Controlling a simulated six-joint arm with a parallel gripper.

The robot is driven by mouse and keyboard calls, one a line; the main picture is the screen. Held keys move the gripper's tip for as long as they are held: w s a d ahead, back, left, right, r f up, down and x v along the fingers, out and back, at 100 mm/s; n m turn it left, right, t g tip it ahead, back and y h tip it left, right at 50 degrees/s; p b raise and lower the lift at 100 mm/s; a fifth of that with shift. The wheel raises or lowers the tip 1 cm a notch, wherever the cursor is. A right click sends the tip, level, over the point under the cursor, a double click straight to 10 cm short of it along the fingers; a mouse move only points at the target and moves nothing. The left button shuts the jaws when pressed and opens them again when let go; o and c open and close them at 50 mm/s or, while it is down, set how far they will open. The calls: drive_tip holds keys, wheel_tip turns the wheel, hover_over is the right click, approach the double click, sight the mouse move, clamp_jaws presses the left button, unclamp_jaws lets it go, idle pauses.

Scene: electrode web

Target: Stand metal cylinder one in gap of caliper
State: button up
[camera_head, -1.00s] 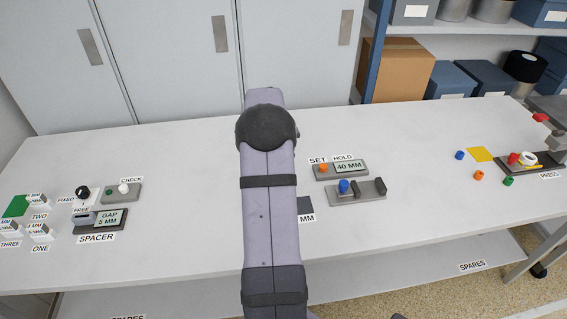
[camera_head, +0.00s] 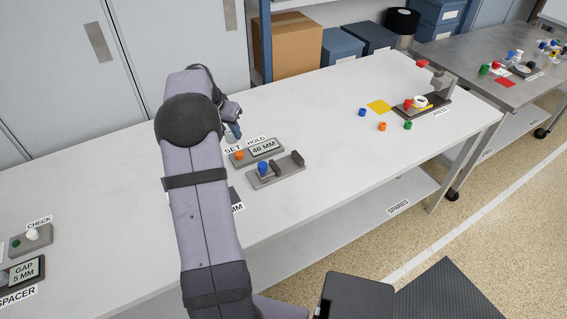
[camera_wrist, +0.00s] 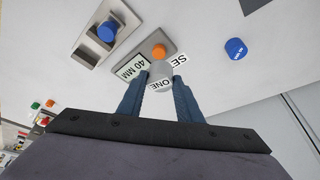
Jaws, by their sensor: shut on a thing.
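Metal cylinder one (camera_wrist: 160,76), grey and labelled ONE, is between the fingertips of my gripper (camera_wrist: 158,90) in the wrist view. My gripper is shut on it. The caliper (camera_head: 262,182) is a grey bar with a blue knob (camera_head: 262,168) and two dark jaws with a gap between them; it shows in the wrist view too (camera_wrist: 92,52). My gripper is beside the caliper's 40 MM display (camera_head: 265,148) and orange button (camera_head: 239,155), not over the gap.
A blue cylinder (camera_wrist: 236,48) stands on the table in the wrist view. The spacer (camera_head: 22,272) and check unit (camera_head: 30,238) are at the far left. A press (camera_head: 425,102) and several small coloured pieces are at the right.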

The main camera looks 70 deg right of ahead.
drive_tip(key=s+d+r+m+g+p, duration=0.1)
drive_tip(key=s+d+m, duration=0.15)
drive_tip(key=s, duration=0.95)
hover_over(288, 163)
drive_tip(key=a, duration=0.2)
drive_tip(key=shift+f, duration=0.5)
drive_tip(key=shift+w+f+p, duration=0.15)
drive_tip(key=shift+f+p, duration=0.55)
drive_tip(key=shift+f, duration=1.65)
drive_tip(key=shift+w+f+p, duration=0.1)
drive_tip(key=shift+f+p, duration=0.6)
drive_tip(key=shift+f, duration=1.95)
drive_tip(key=shift+f, duration=0.1)
drive_tip(key=shift+f, duration=0.1)
drive_tip(key=o, duration=0.9)
drive_tip(key=shift+o, duration=0.2)
